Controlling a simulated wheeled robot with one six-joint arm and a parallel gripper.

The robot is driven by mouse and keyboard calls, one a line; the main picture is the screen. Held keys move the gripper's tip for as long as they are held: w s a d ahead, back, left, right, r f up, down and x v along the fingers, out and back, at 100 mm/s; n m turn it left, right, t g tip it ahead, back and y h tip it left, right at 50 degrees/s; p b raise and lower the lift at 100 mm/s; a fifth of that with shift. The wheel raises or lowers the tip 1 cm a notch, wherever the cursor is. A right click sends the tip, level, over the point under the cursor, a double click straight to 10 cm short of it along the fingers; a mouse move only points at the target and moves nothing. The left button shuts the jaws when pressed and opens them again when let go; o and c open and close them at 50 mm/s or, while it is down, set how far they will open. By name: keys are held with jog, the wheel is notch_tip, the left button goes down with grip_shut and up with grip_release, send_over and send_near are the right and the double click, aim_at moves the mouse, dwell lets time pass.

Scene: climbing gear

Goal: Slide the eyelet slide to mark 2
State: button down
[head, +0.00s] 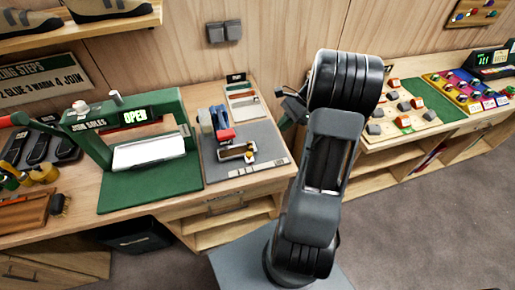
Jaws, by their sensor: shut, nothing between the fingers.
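The grey work board (272,143) lies on the bench left of my arm. It carries a small device with grey-blue uprights (207,121) and a red part (226,135). In front of these is a low brown slide-like piece (236,150) with a pale bit at its right end, likely the eyelet slide. A light strip with small markings (240,172) runs along the board's front; the mark numbers are too small to read. My gripper (285,98) is right of the board, apart from the device, shut and empty, and partly hidden by my arm.
Right of my arm is another bench with a green mat (436,99) and several small blocks. Grey floor is free at front right.

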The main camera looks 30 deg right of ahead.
jog(key=p+x, duration=0.1)
jog(key=x, duration=0.8)
jog(key=shift+a, duration=0.15)
jog(key=shift+a+p, duration=0.5)
jog(key=shift+a, duration=0.55)
jog(key=shift+w+a+f, duration=0.1)
jog(key=shift+a+f, duration=0.15)
jog(key=shift+a, duration=0.5)
